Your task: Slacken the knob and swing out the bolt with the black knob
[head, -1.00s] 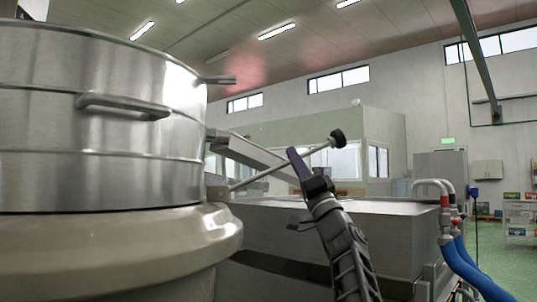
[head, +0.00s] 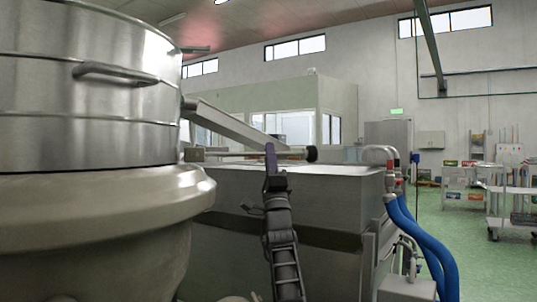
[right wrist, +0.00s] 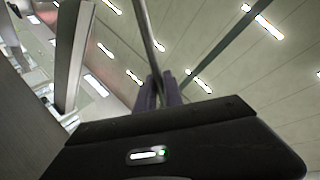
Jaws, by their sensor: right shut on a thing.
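The bolt (head: 235,154) is a thin metal rod sticking out to the right from the side of the steel sieve drum (head: 85,110). It lies about level in the head view, with a round black knob (head: 311,153) at its free right end. My right gripper (head: 271,158) comes up from below, its purple fingers shut on the rod left of the knob. In the right wrist view the rod (right wrist: 148,35) runs down between the fingers (right wrist: 160,92); the knob is not seen there. My left gripper is in neither view.
A sloping metal chute (head: 230,125) runs just behind the bolt. A large steel tank (head: 320,190) stands behind my right arm, with blue hoses (head: 425,245) at its right.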

